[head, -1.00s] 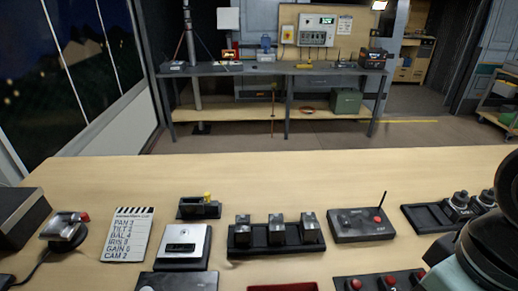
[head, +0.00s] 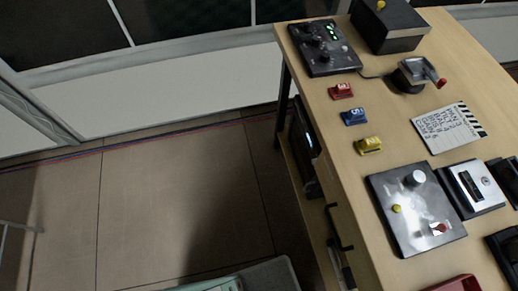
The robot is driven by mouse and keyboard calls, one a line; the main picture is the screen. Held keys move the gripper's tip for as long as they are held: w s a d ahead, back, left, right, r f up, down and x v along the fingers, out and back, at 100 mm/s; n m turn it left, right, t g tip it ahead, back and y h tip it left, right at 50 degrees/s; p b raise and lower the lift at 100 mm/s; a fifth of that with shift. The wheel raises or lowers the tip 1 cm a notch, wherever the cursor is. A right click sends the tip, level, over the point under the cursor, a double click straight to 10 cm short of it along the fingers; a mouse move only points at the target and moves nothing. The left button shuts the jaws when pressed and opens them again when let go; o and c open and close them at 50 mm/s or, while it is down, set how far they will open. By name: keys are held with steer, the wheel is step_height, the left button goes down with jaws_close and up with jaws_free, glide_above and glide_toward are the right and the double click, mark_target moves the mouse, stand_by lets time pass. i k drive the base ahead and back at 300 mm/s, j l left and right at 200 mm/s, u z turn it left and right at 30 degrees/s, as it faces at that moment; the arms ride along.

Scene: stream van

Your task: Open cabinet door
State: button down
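No cabinet door shows clearly. Under the near-left edge of the wooden desk (head: 385,185), a black bar handle (head: 340,228) sticks out, seen steeply from above. The surface it is fixed to is mostly hidden by the desk top, and I cannot tell whether it is a door or whether it is open. A dark box with a small lit strip (head: 305,135) sits further back under the desk. My gripper is not in view.
Bare floor (head: 185,215) lies open left of the desk, up to a pale wall panel (head: 180,100) under dark windows. On the desk are a knob panel (head: 322,47), red, blue and yellow small blocks, a cue card (head: 447,127) and a control plate (head: 412,235).

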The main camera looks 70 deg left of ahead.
mark_target(313, 186)
steer(key=u, duration=1.75)
